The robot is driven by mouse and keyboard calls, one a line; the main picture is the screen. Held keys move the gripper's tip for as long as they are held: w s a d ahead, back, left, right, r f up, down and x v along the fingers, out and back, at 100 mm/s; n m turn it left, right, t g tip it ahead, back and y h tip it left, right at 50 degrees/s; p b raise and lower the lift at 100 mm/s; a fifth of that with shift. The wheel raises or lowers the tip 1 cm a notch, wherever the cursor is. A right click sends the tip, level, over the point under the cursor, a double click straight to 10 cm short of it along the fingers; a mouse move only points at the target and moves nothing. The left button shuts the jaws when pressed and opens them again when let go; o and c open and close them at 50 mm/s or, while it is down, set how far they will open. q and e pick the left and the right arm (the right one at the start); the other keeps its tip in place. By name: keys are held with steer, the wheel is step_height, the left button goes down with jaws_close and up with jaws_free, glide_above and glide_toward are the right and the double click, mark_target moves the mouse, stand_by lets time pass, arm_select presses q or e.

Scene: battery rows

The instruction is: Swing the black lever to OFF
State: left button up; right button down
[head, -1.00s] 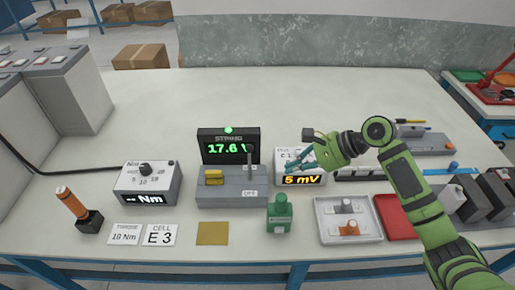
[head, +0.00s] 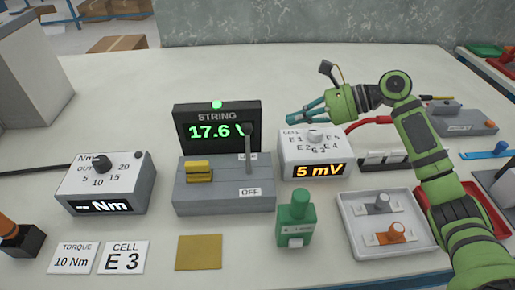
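The black lever (head: 249,148) stands upright on a grey switch base (head: 222,203) in the head view. Its lower end is beside a partly hidden label, and the OFF label (head: 250,192) lies nearer the front edge of the base. My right gripper (head: 293,117) is to the right of the lever and apart from it, above the back of the cell selector box. Its teal fingers point left toward the lever and hold nothing I can see. Their gap is unclear from this angle. My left gripper is not in view.
The STRING display (head: 217,130) reading 17.6 stands behind the base, and a yellow block (head: 198,172) sits on its left. The cell selector box (head: 316,158) reads 5 mV. A green bottle-like object (head: 295,222) stands in front, beside a white tray (head: 352,238).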

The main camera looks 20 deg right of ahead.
mark_target(259, 131)
steer(key=shift+f, duration=0.45)
steer(key=p+x, duration=0.1)
steer(key=x, duration=0.9)
steer(key=shift+s+r, duration=0.1)
arm_select(q)
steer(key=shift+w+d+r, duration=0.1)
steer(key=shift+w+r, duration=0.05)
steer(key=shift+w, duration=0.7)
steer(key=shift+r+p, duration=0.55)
steer(key=shift+p, duration=0.05)
arm_select(e)
steer(key=shift+s+r, duration=0.25)
steer(key=shift+r, duration=0.05)
